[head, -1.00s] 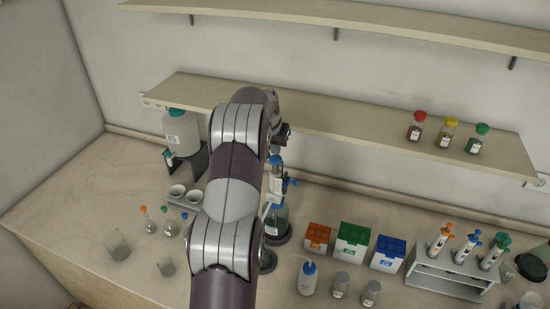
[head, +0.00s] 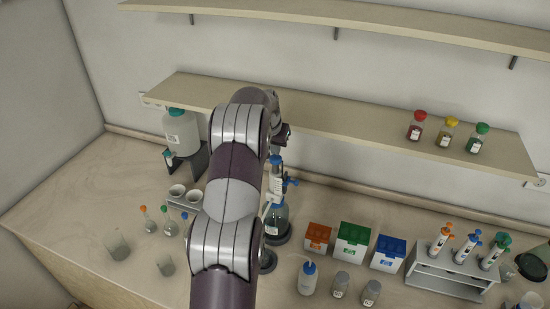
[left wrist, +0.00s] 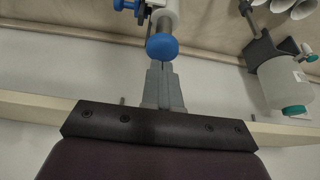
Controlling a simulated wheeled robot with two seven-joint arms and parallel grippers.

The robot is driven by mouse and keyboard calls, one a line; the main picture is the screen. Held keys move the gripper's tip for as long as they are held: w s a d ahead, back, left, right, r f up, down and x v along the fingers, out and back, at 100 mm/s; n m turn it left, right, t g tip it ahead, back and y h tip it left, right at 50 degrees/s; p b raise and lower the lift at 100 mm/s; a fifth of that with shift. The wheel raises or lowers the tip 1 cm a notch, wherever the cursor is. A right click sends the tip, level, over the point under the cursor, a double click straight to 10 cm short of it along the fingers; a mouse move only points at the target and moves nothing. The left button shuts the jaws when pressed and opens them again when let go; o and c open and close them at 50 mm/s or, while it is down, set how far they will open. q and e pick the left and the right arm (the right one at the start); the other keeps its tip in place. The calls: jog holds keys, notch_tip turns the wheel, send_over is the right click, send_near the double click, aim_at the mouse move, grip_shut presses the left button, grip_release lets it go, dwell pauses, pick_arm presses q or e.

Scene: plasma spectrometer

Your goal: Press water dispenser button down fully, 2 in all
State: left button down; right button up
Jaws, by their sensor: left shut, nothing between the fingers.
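The water dispenser (head: 280,218) is a bottle with a tall pump head and a blue top, standing on the bench behind my left arm in the head view. Its round blue button (left wrist: 162,46) shows in the left wrist view, just beyond my fingertips. My left gripper (left wrist: 164,70) is shut and empty, with its fingertips at the near edge of the button. I cannot tell whether they touch it. In the head view my left gripper (head: 283,132) is mostly hidden behind its own arm, above the dispenser. My right gripper is not in view.
A wooden shelf (head: 340,124) runs along the wall close behind my left gripper. A white carboy (head: 181,128) on a stand is to the left. Orange (head: 317,237), green (head: 352,241) and blue (head: 388,252) boxes and a pipette rack (head: 450,275) are to the right.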

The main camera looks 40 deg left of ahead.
aim_at(275, 159)
pick_arm(q)
jog(key=shift+f, duration=0.5)
jog(key=shift+b, duration=0.3)
jog(key=shift+f+b, duration=1.05)
jog(key=shift+f, duration=0.7)
jog(key=shift+f+b, duration=0.4)
jog(key=shift+b, duration=0.05)
jog(key=shift+r, duration=0.1)
jog(key=shift+r+p, duration=1.85)
jog(key=shift+r, duration=0.85)
